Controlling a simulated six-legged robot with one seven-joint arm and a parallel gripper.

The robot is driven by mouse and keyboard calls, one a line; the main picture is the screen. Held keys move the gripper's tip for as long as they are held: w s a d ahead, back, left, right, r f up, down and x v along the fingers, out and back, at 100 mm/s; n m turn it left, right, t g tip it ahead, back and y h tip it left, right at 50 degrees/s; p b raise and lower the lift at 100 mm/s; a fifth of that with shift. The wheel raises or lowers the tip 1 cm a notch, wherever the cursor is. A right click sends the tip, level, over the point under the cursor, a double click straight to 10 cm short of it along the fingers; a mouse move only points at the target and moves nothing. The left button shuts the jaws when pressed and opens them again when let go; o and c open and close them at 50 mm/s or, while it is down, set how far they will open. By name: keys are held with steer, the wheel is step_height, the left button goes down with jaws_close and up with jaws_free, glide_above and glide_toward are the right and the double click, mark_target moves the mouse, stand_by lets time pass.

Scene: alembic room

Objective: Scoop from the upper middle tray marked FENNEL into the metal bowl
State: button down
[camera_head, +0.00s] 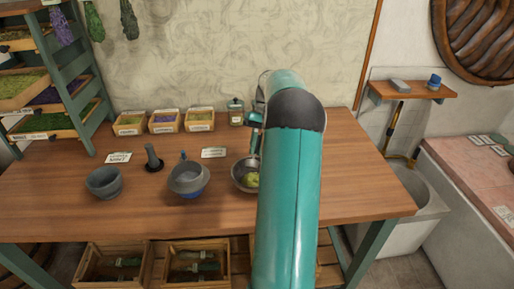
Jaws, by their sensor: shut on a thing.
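A metal bowl (239,174) stands on the table, partly behind my arm, with a yellow-green heap in it. My gripper (254,142) is above the bowl's back edge, mostly hidden by my teal arm. It is shut on a thin grey tool, apparently the scoop (254,157), which points down toward the bowl. I cannot tell whether it touches the bowl. A rack at the left holds wooden trays of herbs, among them a tray of yellow-green herb (20,88) and a lower green one (45,122). Their labels are too small to read, so FENNEL cannot be picked out.
On the table (150,220) stand a dark grey bowl (103,182), a pestle (153,158) and a grey bowl with a blue base (188,180). Three small herb boxes (165,122) and a jar (235,112) line the wall. The front edge is mostly clear.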

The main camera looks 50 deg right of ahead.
steer(key=t+h, duration=0.1)
steer(key=h, duration=0.2)
steer(key=r+t+h, duration=0.1)
steer(key=h, duration=0.2)
steer(key=shift+a+r+t, duration=0.1)
steer(key=shift+r+t, duration=0.05)
steer(key=shift+t, duration=0.25)
steer(key=h, duration=0.1)
steer(key=t+h, duration=0.1)
steer(key=h, duration=0.1)
steer(key=shift+r+n+t, duration=0.25)
steer(key=shift+n+t, duration=0.05)
steer(key=shift+h, duration=0.7)
